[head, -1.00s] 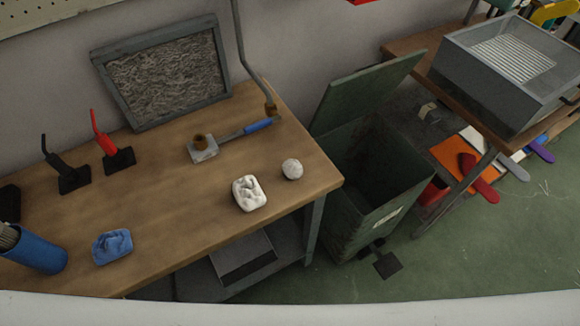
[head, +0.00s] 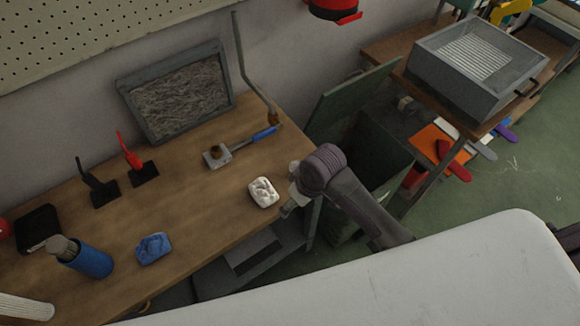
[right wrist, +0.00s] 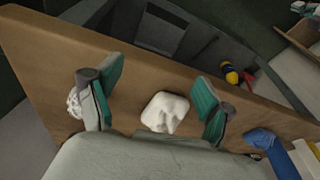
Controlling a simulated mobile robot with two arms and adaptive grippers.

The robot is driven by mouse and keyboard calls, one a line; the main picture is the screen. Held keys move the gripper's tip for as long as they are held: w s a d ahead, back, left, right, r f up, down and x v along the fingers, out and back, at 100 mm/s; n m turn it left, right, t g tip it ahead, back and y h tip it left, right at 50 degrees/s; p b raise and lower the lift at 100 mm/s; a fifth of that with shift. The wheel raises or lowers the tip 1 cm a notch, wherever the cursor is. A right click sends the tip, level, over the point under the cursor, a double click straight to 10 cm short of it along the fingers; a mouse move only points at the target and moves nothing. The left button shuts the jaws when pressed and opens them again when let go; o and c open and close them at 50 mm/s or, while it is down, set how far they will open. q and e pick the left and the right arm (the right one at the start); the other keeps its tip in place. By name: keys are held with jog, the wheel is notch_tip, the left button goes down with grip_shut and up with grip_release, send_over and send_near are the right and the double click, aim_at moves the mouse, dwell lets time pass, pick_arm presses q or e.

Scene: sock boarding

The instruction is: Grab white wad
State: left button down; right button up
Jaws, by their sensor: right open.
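A crumpled white wad (head: 263,192) lies on the wooden table (head: 190,200) near its right end. My right gripper (head: 289,192) is just right of it at the table's edge, partly hidden by its own wrist. In the right wrist view, the green-padded fingers of my right gripper (right wrist: 158,82) are wide apart. The white wad (right wrist: 165,112) shows between them, with space on both sides. A round whitish ball (right wrist: 74,103) is outside the left finger, partly hidden by it. My left gripper is not in view.
A blue wad (head: 153,248) and a blue cylinder (head: 88,258) stand to the left on the table. A blue-handled tool (head: 240,146) lies behind the white wad. An open green bin (head: 385,150) is beyond the table's right end.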

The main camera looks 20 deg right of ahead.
aim_at(298, 164)
jog(key=w+d+r+n+g+h+p, duration=0.2)
jog(key=w+d+r, duration=0.2)
jog(key=w+r, duration=0.75)
jog(key=f, duration=0.4)
jog(key=s+f, duration=0.1)
jog(key=f, duration=0.1)
jog(key=shift+a+f+p, duration=0.25)
jog(key=shift+a+p, duration=0.05)
jog(key=shift+f, duration=0.5)
notch_tip(298, 164, down, 4)
jog(key=shift+f+p, duration=0.25)
jog(key=shift+p, duration=0.4)
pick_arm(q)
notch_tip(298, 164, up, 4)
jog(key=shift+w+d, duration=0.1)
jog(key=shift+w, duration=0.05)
pick_arm(e)
jog(key=c, duration=1)
